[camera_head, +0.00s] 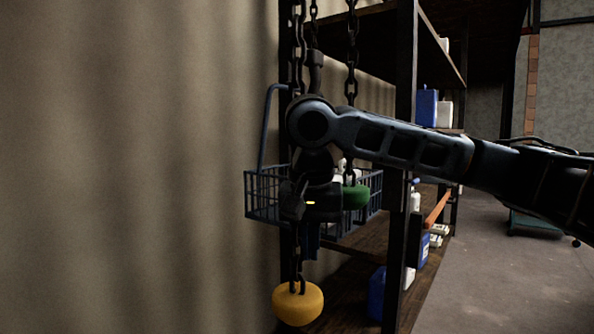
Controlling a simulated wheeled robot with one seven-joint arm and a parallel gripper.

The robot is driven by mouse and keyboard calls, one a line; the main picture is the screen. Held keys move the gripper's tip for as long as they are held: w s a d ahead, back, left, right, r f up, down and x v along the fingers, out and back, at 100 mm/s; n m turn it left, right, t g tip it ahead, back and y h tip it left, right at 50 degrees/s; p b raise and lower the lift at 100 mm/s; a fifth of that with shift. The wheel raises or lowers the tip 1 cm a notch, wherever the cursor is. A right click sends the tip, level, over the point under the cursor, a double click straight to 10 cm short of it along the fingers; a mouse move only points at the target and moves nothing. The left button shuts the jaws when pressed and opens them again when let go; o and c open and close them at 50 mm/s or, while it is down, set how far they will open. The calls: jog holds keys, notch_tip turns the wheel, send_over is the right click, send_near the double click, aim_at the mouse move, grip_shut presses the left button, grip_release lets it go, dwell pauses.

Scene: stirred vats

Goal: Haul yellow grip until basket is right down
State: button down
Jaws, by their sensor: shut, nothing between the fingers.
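The yellow grip (298,304) hangs low at the end of a dark chain, at the lower left of the middle. A green grip (356,197) hangs higher on a second chain, to the right. The blue wire basket (263,198) hangs behind my arm, with its tall handle showing at left; my wrist hides its middle. My gripper (310,246) points down in front of the basket, above the yellow grip and apart from it. It is shut and holds nothing. The wrist hides part of the yellow grip's chain.
A dark-framed shelf rack (405,120) stands behind the chains, with blue and white containers (427,107) on its boards. A plain beige wall (130,160) fills the left. Open floor (480,260) lies to the right, with a green cart (543,226) further back.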

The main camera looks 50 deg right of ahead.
jog(key=shift+b+x, duration=0.8)
jog(key=shift+x, duration=1)
jog(key=p+v, duration=0.3)
jog(key=shift+d+r+p, duration=0.1)
jog(key=shift+r+p, duration=0.25)
jog(key=shift+r, duration=0.05)
jog(key=shift+a+b+x, duration=0.15)
jog(key=shift+b+x, duration=0.35)
jog(key=shift+x, duration=0.4)
jog(key=shift+a+b+x, duration=0.15)
jog(key=shift+b+x, duration=0.3)
jog(key=shift+x, duration=0.4)
jog(key=shift+d+p+v, duration=0.15)
jog(key=shift+p+v, duration=0.7)
jog(key=shift+p, duration=0.1)
jog(key=shift+d+p+v, duration=0.15)
jog(key=shift+p+v, duration=0.7)
jog(key=shift+p, duration=0.05)
jog(key=shift+r+p, duration=0.1)
jog(key=shift+p, duration=0.2)
